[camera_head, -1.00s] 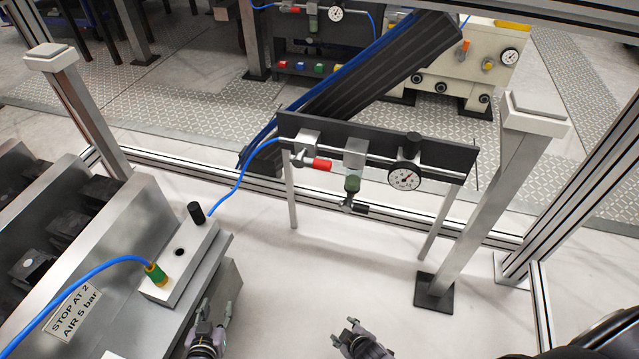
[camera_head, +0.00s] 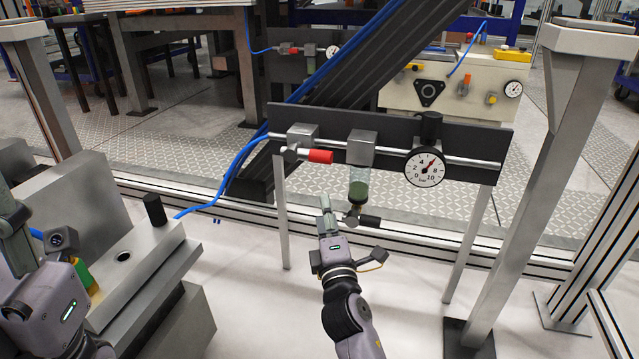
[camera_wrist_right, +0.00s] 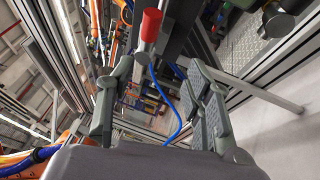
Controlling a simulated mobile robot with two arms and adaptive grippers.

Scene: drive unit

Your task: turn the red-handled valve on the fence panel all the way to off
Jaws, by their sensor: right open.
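The valve's red handle (camera_head: 320,156) points right from its grey body (camera_head: 299,148) on the dark fence panel (camera_head: 470,140), near the panel's left end in the head view. My right gripper (camera_head: 327,210) is below the handle, apart from it, near the filter bowl (camera_head: 358,190). In the right wrist view my right gripper (camera_wrist_right: 162,75) has its fingers spread, and the red handle (camera_wrist_right: 151,25) shows beyond them at the top. My left gripper (camera_head: 42,235) is at the left edge beside the machine block, partly cut off; its jaws are unclear.
A round gauge (camera_head: 425,167) hangs right of the bowl. A blue hose (camera_head: 228,182) runs to the panel's left. A metal post (camera_head: 540,190) stands at the right. A block with a black peg (camera_head: 154,210) is at the left. The white floor before the panel is clear.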

